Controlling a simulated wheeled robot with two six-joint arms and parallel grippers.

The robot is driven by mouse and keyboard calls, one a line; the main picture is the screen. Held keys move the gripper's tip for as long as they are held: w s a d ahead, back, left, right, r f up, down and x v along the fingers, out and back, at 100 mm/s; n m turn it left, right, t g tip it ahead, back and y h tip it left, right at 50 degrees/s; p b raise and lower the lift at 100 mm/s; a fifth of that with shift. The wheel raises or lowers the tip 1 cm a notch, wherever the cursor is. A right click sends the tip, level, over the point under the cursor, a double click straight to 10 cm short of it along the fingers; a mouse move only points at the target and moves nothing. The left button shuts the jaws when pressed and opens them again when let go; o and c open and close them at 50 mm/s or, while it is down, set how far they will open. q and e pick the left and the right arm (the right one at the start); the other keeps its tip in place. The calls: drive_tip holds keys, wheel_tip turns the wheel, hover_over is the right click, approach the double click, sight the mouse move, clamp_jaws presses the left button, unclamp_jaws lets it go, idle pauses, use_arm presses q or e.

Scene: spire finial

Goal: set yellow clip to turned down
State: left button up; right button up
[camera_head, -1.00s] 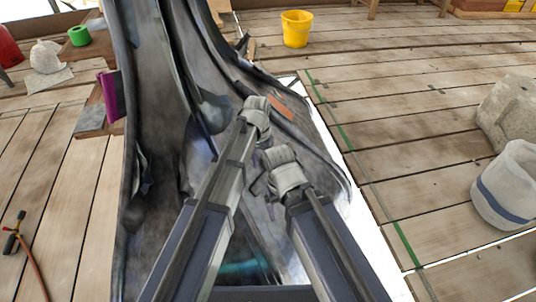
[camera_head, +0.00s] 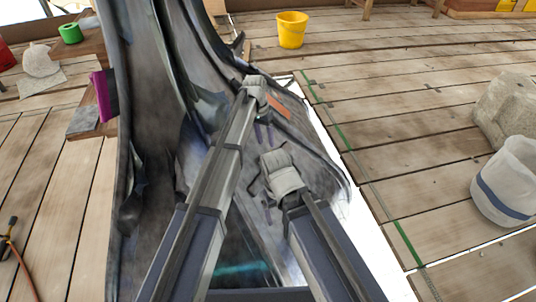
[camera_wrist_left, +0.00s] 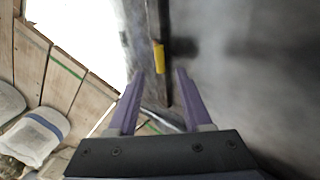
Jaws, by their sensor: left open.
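The yellow clip (camera_wrist_left: 159,57) shows in the left wrist view as a small narrow piece on a thin dark upright strip, its long side running up and down the picture. I cannot make it out in the head view. My left gripper (camera_wrist_left: 158,82) is open, its two purple fingers on either side of the line to the clip, with nothing between the tips. In the head view my left gripper (camera_head: 264,134) is over the dark spire surface (camera_head: 155,150). My right gripper (camera_head: 268,208) is lower, its fingers mostly hidden by its wrist.
An orange strip (camera_head: 280,108) lies on the dark surface beside my left wrist. A yellow bucket (camera_head: 292,30) stands on the planks behind. A white bucket (camera_head: 508,185) and a stone block (camera_head: 508,108) stand at the right. The planks between are clear.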

use_arm(q)
drive_tip(key=f+b, duration=0.4)
drive_tip(key=d+f+b, duration=0.1)
drive_tip(key=f, duration=0.1)
drive_tip(key=shift+s+f+b, duration=0.25)
drive_tip(key=shift+s+b, duration=0.05)
drive_tip(key=shift+b, duration=0.1)
clamp_jaws()
